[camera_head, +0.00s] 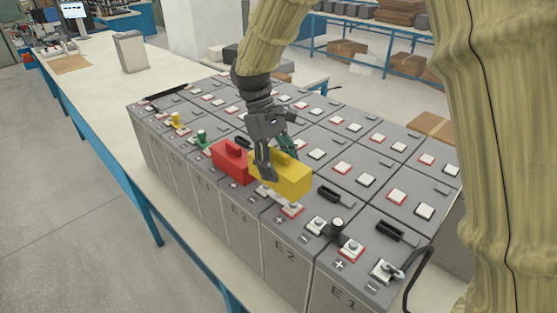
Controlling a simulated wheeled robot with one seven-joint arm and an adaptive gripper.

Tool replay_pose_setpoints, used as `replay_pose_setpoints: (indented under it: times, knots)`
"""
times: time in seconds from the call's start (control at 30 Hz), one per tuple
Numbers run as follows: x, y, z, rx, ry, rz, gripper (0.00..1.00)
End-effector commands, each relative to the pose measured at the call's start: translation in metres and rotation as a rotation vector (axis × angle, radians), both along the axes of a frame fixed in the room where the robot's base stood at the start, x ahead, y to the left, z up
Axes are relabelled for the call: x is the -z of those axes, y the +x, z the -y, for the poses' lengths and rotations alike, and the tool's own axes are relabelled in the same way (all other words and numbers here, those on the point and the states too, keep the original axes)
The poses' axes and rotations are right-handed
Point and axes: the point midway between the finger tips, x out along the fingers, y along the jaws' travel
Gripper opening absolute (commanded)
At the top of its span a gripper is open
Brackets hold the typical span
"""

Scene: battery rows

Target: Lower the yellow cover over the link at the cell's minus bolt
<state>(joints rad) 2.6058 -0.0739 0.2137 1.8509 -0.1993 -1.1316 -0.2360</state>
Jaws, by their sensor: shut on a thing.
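My gripper (272,165) is shut on the yellow cover (293,183), near its top handle. The cover is a box shape and sits at or just above the battery top; I cannot tell whether it touches. A piece of pale metal link (268,195) shows below its near left edge, beside a red-bordered plus terminal (291,210). The cover hides the rest of the link and any minus bolt beneath it. A red cover (232,162) sits directly left of the yellow one.
Grey battery cells (345,130) with raised square terminals stand in rows on a long bench (90,75). A black knob (337,226) and a clamp with a black cable (397,270) stand at the near right. Small yellow (176,120) and green (201,137) items stand farther left.

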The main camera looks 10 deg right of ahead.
Motion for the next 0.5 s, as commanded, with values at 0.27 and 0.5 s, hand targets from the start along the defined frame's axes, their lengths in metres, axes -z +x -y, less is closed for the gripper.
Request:
replay_pose_setpoints:
  times: [0.27,0.5]
  knots:
    - [0.016,0.000,0.000,0.000,-0.001,-0.001,0.34]
    - [0.029,0.000,0.000,0.000,-0.001,-0.001,0.34]
